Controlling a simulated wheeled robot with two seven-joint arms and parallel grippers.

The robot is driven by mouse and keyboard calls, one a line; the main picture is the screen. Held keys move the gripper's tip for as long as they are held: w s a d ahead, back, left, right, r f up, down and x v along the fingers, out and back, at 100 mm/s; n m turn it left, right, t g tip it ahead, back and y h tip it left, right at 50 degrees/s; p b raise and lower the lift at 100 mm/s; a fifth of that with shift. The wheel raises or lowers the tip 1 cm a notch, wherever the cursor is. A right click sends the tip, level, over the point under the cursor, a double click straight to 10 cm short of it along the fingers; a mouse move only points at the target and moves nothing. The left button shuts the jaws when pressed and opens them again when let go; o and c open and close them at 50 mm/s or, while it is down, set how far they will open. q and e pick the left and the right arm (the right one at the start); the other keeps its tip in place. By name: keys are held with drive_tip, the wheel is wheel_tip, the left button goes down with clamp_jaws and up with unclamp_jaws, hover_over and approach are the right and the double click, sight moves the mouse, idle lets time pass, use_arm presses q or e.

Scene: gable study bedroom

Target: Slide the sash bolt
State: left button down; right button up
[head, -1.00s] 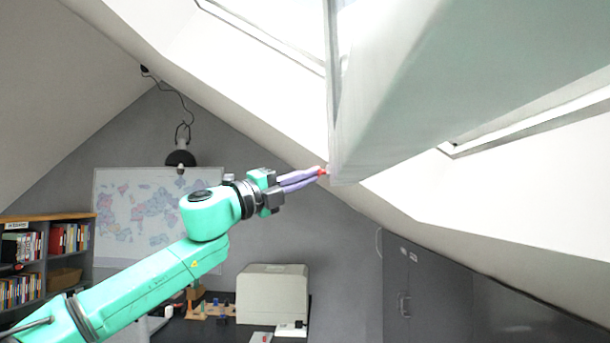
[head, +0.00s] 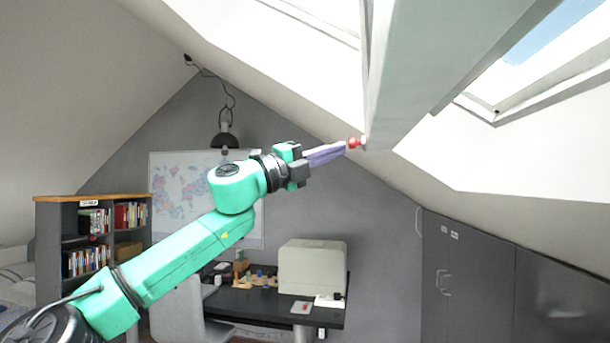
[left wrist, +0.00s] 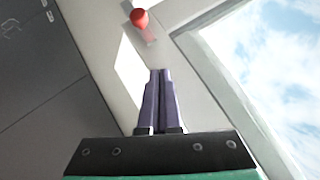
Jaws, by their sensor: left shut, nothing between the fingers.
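The bolt's red knob (head: 354,142) sits on a short pale stem against the lower end of a pale grey-green slab (head: 440,60). In the left wrist view the red knob (left wrist: 139,18) and its stem stand on a pale surface beside the skylight frame. My left gripper (head: 343,148) is shut and empty, its purple fingers pointing at the knob. In the left wrist view the fingertips (left wrist: 160,73) are together, below the knob and apart from it. The right gripper is out of view.
A skylight frame (head: 540,95) lies in the sloped ceiling at the right. A black pendant lamp (head: 224,138) hangs behind my arm. A desk (head: 260,304) with a beige box (head: 312,268), a bookshelf (head: 50,240) and a grey cabinet (head: 470,265) stand below.

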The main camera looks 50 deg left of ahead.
use_arm(q)
drive_tip(key=s+a+f+b, duration=0.3)
drive_tip(key=s+a+b, duration=0.1)
drive_tip(key=shift+s+f, duration=0.2)
drive_tip(key=shift+s, duration=0.15)
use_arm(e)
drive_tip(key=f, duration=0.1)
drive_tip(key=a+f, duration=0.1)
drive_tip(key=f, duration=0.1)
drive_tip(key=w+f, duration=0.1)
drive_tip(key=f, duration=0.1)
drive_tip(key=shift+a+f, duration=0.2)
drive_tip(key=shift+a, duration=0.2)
use_arm(q)
drive_tip(key=shift+d, duration=0.1)
